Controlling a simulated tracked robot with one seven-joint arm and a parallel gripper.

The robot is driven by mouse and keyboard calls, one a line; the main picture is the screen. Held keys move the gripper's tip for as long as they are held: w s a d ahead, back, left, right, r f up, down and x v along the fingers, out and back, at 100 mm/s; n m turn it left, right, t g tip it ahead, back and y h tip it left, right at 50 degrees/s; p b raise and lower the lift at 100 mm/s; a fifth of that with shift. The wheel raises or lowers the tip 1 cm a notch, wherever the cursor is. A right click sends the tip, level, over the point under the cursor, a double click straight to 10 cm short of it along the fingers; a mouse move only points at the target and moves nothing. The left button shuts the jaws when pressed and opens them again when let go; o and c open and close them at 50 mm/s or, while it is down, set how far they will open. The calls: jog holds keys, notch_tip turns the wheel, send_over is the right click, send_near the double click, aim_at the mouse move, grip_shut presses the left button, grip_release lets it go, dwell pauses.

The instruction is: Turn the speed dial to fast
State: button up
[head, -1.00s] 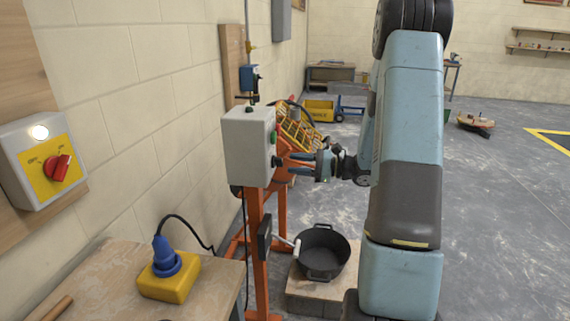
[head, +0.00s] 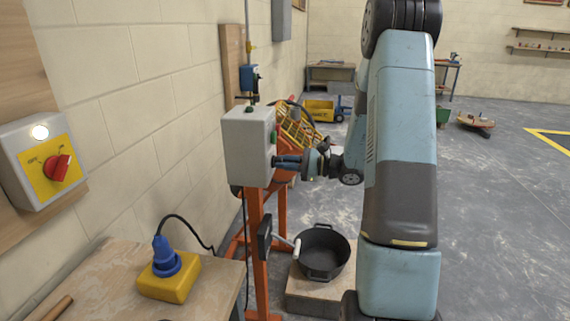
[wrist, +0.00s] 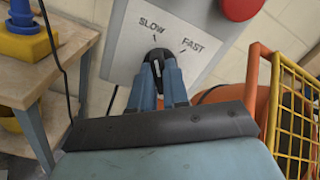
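The speed dial (wrist: 158,56) is a black knob with a white mark, on the face of a grey control box (head: 246,146). In the wrist view the printed words SLOW and FAST stand above it, SLOW to the upper left and FAST to the upper right. Which word the mark points at is hard to tell. My gripper (wrist: 160,70) has its two blue fingers on either side of the dial, tips close together, and appears shut on it. In the head view my gripper (head: 288,162) reaches the box's right face; the dial is mostly hidden there.
A red button (wrist: 240,6) sits near the dial. An orange mixer with a yellow grille (head: 298,128) stands behind the box. A black tub (head: 322,252) is on a block below. A wall switch with a red knob (head: 58,168) is at left. Open floor lies right.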

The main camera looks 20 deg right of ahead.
grip_shut()
jog(key=shift+m, duration=6.9)
jog(key=shift+w, duration=0.1)
jog(key=o, duration=0.6)
grip_release()
jog(key=shift+c, duration=0.2)
